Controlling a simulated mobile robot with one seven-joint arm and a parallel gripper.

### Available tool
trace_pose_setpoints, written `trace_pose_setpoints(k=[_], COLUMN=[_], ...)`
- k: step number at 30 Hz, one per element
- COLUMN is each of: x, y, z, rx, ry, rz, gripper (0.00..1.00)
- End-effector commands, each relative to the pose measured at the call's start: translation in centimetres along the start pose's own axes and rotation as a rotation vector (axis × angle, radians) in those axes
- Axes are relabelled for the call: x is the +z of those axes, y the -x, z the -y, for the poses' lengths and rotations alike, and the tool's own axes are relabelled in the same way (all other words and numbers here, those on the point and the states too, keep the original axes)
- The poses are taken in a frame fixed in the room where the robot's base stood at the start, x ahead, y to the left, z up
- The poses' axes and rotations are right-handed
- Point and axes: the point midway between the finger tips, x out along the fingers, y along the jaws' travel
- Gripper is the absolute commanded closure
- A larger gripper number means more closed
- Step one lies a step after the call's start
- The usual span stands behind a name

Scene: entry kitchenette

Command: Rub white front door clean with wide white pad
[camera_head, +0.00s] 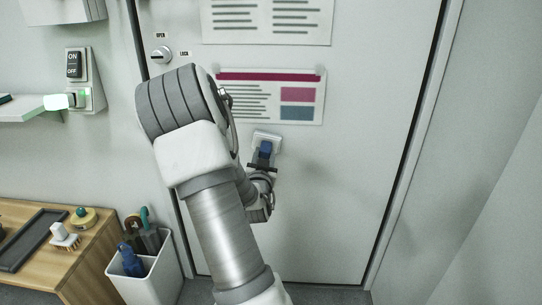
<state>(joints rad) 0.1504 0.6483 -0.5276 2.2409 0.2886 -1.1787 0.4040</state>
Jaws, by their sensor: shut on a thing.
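The white front door (350,215) fills the middle of the head view, shut in its dark-edged frame. The wide white pad (272,137) is upright against the door just below the lower poster, with a blue part on its near side. My gripper (263,162) is shut on the pad from below and in front. I cannot tell whether the pad presses on the door or stands just off it. My arm hides the door's left part. Faint grey patches show on the door right of the pad; I cannot tell whether they are dirt or shadow.
Two posters, the lower (300,97) with a red band, hang on the door. A lock knob (160,54) is at its left edge. A wooden cabinet (98,240) and a white bin (150,283) holding tools stand left. The door's right side is clear.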

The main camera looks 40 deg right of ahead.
Motion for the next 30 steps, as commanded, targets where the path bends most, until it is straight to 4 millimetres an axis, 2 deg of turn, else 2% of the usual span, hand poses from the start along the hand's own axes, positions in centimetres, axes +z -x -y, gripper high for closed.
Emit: trace_pose_setpoints(k=[30], x=[1.2], y=[-0.2], z=[6.0], rx=[-0.004], ry=[-0.001], rz=[0.000], gripper=[1.00])
